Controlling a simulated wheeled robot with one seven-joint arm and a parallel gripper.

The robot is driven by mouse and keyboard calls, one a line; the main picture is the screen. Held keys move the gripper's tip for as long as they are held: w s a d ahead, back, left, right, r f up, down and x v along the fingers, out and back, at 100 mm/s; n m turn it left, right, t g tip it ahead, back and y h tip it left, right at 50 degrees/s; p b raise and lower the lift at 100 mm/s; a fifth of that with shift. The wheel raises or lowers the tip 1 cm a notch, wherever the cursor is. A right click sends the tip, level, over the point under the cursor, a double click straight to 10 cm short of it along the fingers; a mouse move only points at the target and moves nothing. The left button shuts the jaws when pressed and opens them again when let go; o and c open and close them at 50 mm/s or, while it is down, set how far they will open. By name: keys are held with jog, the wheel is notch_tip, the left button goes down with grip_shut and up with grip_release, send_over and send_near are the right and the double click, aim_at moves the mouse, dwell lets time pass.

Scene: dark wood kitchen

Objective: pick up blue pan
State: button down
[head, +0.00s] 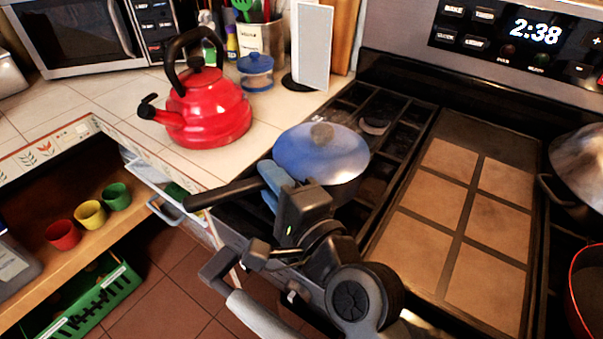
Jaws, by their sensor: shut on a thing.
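The blue pan (310,153) is on the stove's left burners, with a blue lid, a grey knob and a long black handle (222,193) pointing left over the counter edge. I cannot tell whether it rests on the grate or is slightly raised. My gripper (270,185) is at the pan's left side, where the handle meets the body, and is shut on the pan. Light blue finger pieces show around the handle. The exact contact and the pan's lower front are hidden behind my gripper and wrist.
A red kettle (208,112) and a blue-lidded jar (256,73) stand on the tiled counter. A tiled griddle (458,205) lies right of the pan. A metal pot (580,165) and a red pan (588,290) are at the far right. An open drawer (160,190) is at left.

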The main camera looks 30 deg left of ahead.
jog(key=shift+r, duration=0.25)
